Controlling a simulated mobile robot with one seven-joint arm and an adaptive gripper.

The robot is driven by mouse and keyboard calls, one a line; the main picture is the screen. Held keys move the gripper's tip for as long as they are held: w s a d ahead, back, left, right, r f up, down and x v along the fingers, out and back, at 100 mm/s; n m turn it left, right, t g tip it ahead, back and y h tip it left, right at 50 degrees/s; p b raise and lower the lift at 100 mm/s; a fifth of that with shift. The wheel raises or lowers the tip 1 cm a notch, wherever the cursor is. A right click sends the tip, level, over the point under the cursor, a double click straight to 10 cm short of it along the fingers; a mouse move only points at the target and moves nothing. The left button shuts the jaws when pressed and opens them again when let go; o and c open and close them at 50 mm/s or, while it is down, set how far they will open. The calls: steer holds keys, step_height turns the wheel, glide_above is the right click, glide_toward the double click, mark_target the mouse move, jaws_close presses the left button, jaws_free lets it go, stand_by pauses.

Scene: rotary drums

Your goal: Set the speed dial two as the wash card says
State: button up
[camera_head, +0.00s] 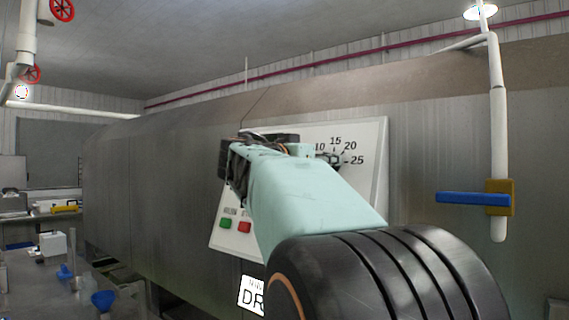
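A white control panel (368,150) is mounted on the side of a large grey metal drum (160,180). A dark dial (333,159) on it has a scale showing 10, 15, 20 and 25. My arm covers its lower left part, and I cannot tell its setting. My gripper (238,165) is a dark shape in front of the panel's left side, left of the dial. Its fingers are not clear, and I cannot tell whether it touches the panel. I cannot make out a wash card.
Green (225,223) and red (244,227) buttons sit low on the panel. A partly hidden label (251,296) reading "DR" is below. A white pipe (499,130) with a blue valve handle (473,198) stands at right. A cluttered bench (40,275) is at left.

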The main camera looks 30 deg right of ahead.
steer(key=c, duration=0.5)
